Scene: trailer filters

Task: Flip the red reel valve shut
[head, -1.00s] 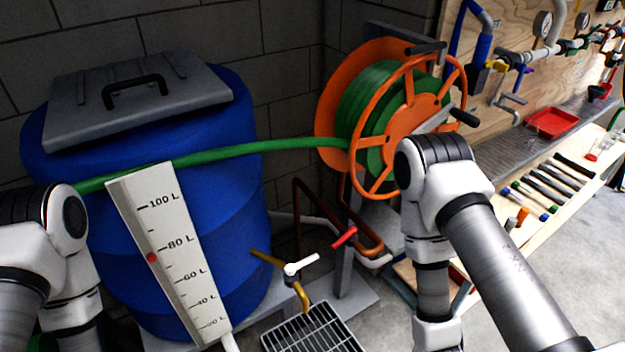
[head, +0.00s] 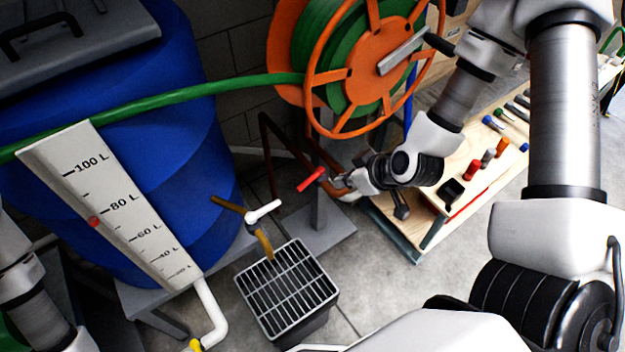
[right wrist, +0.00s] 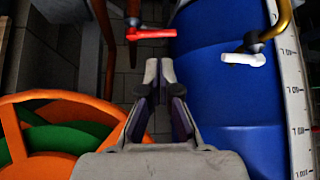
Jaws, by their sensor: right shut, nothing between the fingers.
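The red valve handle (head: 311,180) sits on the copper pipe below the orange reel (head: 318,100), slanting up to the right in the head view. In the right wrist view the red handle (right wrist: 152,34) lies crosswise just beyond my fingertips. My right gripper (head: 340,182) is beside the handle on its right, shut and empty. In the right wrist view its fingers (right wrist: 158,64) are together, with a small gap in the picture between them and the handle. I cannot tell whether they touch it. Only part of my left arm shows at the left edge; its gripper is out of view.
A white-handled tap (head: 262,211) stands left of the red valve, above a grated drain (head: 287,290). The blue tank (head: 170,150) with its level gauge (head: 110,200) fills the left. A wooden bench (head: 455,185) with tools is at right. A green hose (head: 170,97) crosses to the reel.

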